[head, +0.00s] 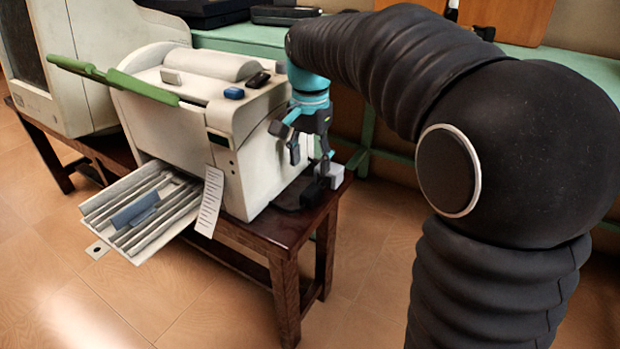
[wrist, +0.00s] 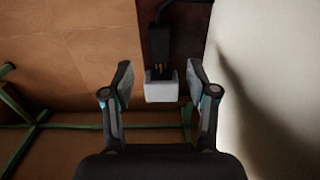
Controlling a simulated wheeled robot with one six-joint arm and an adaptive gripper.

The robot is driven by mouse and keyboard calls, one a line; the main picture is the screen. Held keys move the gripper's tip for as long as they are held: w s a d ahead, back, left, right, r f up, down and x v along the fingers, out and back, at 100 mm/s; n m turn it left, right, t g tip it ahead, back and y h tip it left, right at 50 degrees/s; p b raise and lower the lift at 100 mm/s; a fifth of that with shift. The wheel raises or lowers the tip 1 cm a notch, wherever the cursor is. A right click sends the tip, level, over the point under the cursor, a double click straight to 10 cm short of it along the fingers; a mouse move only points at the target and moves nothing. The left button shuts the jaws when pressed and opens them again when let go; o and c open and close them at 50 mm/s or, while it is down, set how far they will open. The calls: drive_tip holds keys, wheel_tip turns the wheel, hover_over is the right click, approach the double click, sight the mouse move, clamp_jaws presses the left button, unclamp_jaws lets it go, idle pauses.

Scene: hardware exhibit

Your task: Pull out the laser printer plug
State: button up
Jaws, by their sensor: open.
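The white printer (head: 190,105) stands on a dark wooden table. At the table's right end, a pale grey block (head: 331,174) shows below my gripper (head: 308,152). In the wrist view the pale grey block (wrist: 161,88) lies between the fingers of my gripper (wrist: 160,80), which is open, with a gap on both sides. A black connector body (wrist: 160,42) with a cord lies just beyond the block. Copper-coloured prongs show between the two. I cannot tell which of the two pieces is the plug.
The printer's pale side (wrist: 268,90) rises close on the right in the wrist view. The wooden table (head: 288,226) ends close by, with tiled floor beyond. A green bench (head: 245,40) runs behind. An open paper tray (head: 150,207) sticks out at the front.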

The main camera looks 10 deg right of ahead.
drive_tip(key=shift+r, duration=1.7)
wheel_tip(320, 180, down, 4)
drive_tip(key=n, duration=0.3)
drive_tip(key=shift+w+n+t, duration=0.15)
drive_tip(key=shift+n+t, duration=0.15)
drive_tip(key=shift+n, duration=0.1)
drive_tip(key=s+d+n+t+p, duration=0.2)
drive_tip(key=s+d, duration=0.2)
drive_tip(key=s, duration=0.7)
drive_tip(key=s+d+n+t+p, duration=0.1)
drive_tip(key=s+d+t+p, duration=0.1)
drive_tip(key=s, duration=1)
drive_tip(key=shift+s+d+n+t, duration=0.2)
drive_tip(key=shift+d+n+t, duration=0.25)
drive_tip(key=shift+d, duration=0.75)
